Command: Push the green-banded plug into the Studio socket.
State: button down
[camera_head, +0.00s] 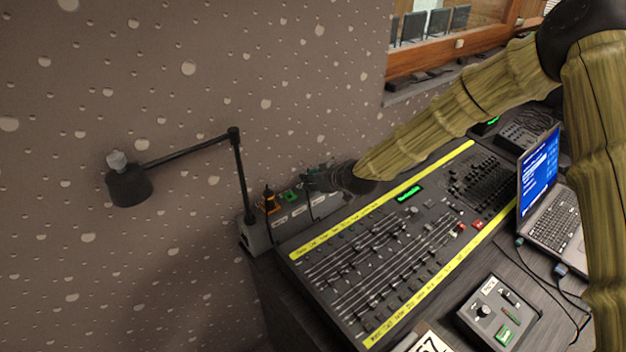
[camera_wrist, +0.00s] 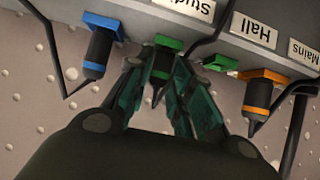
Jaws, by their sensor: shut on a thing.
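The green-banded plug (camera_wrist: 162,66) is dark with a green band at its top, in the middle of the wrist view. My gripper (camera_wrist: 160,80) is shut on it, one finger on each side. The plug's banded end is against or very close to the grey socket box (camera_wrist: 140,18), near the Studio label (camera_wrist: 187,6), which appears upside down. The fingers partly cover the plug, and I cannot tell how deep it sits. In the head view my gripper (camera_head: 322,181) is at the box (camera_head: 262,236) beside the wall; the plug is not clear there.
A blue-banded plug (camera_wrist: 100,45) and an orange-banded plug (camera_wrist: 262,90) flank my gripper. A small green part (camera_wrist: 220,63) sits close to its right finger. Dark cables run nearby. The mixing desk (camera_head: 390,250), laptop (camera_head: 552,200) and lamp arm (camera_head: 190,150) surround the box.

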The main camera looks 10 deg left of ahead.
jog(key=shift+s+f, duration=0.15)
jog(key=shift+f, duration=0.1)
jog(key=c, duration=1.5)
grip_release()
jog(key=o, duration=0.3)
jog(key=shift+r, duration=0.1)
jog(key=shift+d+r, duration=0.15)
jog(key=shift+d, duration=0.05)
jog(key=v, duration=1.1)
jog(key=shift+s+d+r, duration=0.1)
jog(key=shift+s+d, duration=0.05)
